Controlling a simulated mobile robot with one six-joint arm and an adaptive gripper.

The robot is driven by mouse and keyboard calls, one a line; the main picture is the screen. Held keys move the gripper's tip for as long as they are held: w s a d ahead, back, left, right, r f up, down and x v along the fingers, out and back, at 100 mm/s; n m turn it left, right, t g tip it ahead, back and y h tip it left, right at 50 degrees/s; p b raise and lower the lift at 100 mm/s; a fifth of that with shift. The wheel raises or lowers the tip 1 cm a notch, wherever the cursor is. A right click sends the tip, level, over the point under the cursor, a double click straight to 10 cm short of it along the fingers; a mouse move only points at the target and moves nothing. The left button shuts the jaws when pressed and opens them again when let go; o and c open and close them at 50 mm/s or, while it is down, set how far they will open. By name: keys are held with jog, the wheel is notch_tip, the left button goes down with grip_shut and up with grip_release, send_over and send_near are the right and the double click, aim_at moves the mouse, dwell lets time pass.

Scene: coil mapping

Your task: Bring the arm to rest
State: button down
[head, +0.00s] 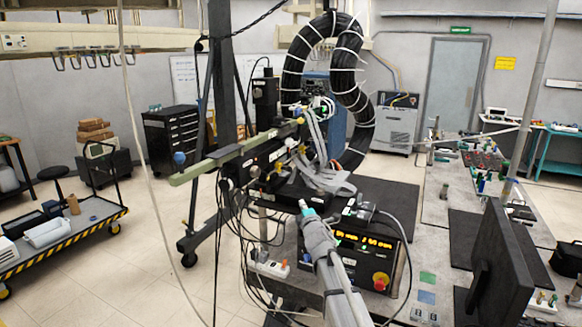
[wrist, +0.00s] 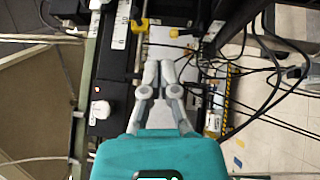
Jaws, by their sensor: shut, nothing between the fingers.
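My gripper (wrist: 159,66) shows in the wrist view, with its two grey fingers together at the tips and nothing between them. Its teal body fills the bottom of that view. The fingers point towards a black rail assembly (wrist: 112,60) with white and yellow fittings; I cannot tell how far away it is. In the head view my grey arm (head: 338,272) rises from the bottom middle towards the bench apparatus. I cannot make out the fingers in that view.
A black box with an amber display (head: 365,243) and red knob stands close right of my arm. A large black cable loop (head: 292,75) rises behind. Loose cables hang at left. A monitor (head: 502,265) stands at right. A striped cart (head: 92,212) is far left, with open floor between.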

jog(key=s+d+f+m+g+h+b, duration=0.1)
jog(key=s+d+f+m+g+h, duration=0.7)
jog(key=s+d+f+m, duration=0.65)
jog(key=s+a+f+m+g+y, duration=0.1)
jog(key=s+f+m+g, duration=0.2)
jog(key=s, duration=0.8)
jog(key=s+f+m+g+y+b, duration=0.1)
jog(key=s+f+m+g, duration=0.3)
jog(key=s, duration=0.8)
jog(key=f+g+y, duration=0.1)
jog(key=f+g, duration=0.1)
jog(key=g, duration=0.1)
jog(key=shift+s+a+g, duration=0.2)
jog(key=shift+a+g, duration=0.2)
